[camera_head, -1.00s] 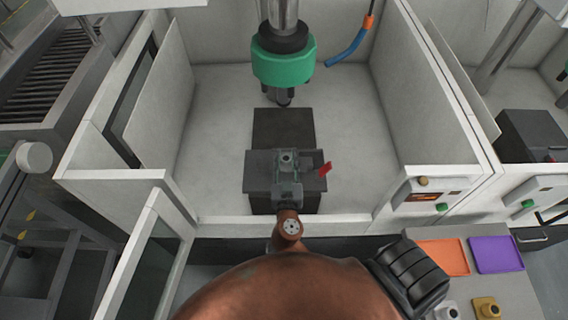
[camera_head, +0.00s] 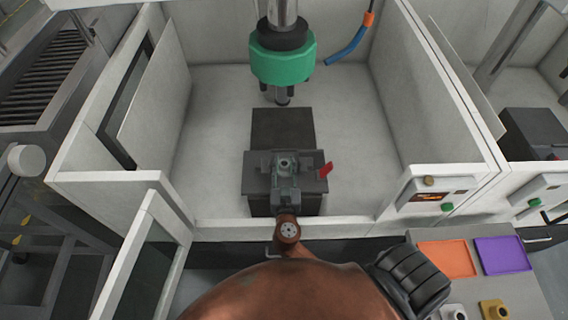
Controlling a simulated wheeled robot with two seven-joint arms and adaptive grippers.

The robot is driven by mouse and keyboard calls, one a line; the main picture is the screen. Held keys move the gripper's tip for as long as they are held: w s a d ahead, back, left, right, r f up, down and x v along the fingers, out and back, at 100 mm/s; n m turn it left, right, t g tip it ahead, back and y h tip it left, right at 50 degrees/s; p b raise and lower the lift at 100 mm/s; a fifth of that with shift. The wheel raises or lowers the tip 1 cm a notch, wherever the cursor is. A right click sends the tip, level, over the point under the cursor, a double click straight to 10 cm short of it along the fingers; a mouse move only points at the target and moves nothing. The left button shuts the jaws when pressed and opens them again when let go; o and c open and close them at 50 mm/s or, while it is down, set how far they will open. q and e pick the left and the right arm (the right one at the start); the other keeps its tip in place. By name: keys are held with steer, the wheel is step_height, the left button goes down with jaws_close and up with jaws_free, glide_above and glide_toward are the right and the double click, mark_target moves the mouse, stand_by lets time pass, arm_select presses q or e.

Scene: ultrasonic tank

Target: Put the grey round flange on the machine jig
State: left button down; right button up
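The machine jig (camera_head: 314,184) is a dark block with a red handle (camera_head: 326,169) at its right, inside the open machine bay. My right gripper (camera_head: 285,169), at the end of the copper arm, is over the middle of the jig. A small round grey part (camera_head: 285,162) shows at its fingertips; it may be the grey round flange. The fingers blend with the jig top, so I cannot tell whether they are shut on this part or whether it touches the jig. My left gripper is out of view.
A green-collared machine head (camera_head: 283,62) hangs behind the jig. White walls stand on both sides, with a low front sill (camera_head: 345,226). At right, a table holds orange (camera_head: 447,259) and purple (camera_head: 503,255) trays, a pale part (camera_head: 454,312) and a yellow part (camera_head: 494,310).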

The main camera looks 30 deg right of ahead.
steer(key=o, duration=0.4)
steer(key=shift+r, duration=0.1)
steer(key=shift+r+p, duration=0.15)
steer(key=shift+p, duration=0.15)
steer(key=b+v, duration=0.2)
steer(key=v, duration=1)
